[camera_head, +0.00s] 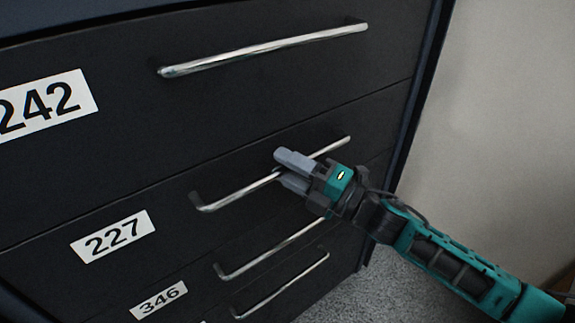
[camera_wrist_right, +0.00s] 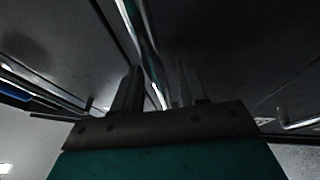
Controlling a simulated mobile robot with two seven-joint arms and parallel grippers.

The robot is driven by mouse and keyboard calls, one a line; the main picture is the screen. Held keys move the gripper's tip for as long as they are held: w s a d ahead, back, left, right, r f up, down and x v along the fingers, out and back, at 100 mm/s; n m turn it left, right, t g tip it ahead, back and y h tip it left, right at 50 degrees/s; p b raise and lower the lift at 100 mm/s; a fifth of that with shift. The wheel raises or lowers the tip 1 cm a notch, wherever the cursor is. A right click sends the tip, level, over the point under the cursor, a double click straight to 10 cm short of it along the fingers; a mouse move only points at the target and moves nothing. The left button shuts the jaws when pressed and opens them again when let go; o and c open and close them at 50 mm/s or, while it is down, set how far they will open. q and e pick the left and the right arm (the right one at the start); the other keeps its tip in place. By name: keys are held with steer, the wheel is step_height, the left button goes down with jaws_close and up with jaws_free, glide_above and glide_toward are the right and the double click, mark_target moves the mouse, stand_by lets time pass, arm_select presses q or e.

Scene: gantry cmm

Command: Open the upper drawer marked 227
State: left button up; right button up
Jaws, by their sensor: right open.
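The drawer marked 227 (camera_head: 165,205) is a black front in the head view, below the drawer marked 242, and it looks flush with the cabinet. Its white label (camera_head: 113,236) is at the lower left. Its metal bar handle (camera_head: 235,193) runs across the front. My right gripper (camera_head: 285,172) is at the handle, with one finger above the bar and one below. The right wrist view shows the bar (camera_wrist_right: 150,60) passing between the two open fingers (camera_wrist_right: 158,92). I cannot tell whether the fingers touch it. My left gripper is not in view.
The drawer marked 242 (camera_head: 120,50) is above, with its own bar handle (camera_head: 265,48). The drawer marked 346 (camera_head: 185,275) and another handle (camera_head: 285,287) are below. A pale wall (camera_head: 510,110) and grey floor (camera_head: 350,300) lie to the right.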

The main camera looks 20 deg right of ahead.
steer(key=shift+w+a, duration=0.1)
jaws_close()
stand_by(0.4)
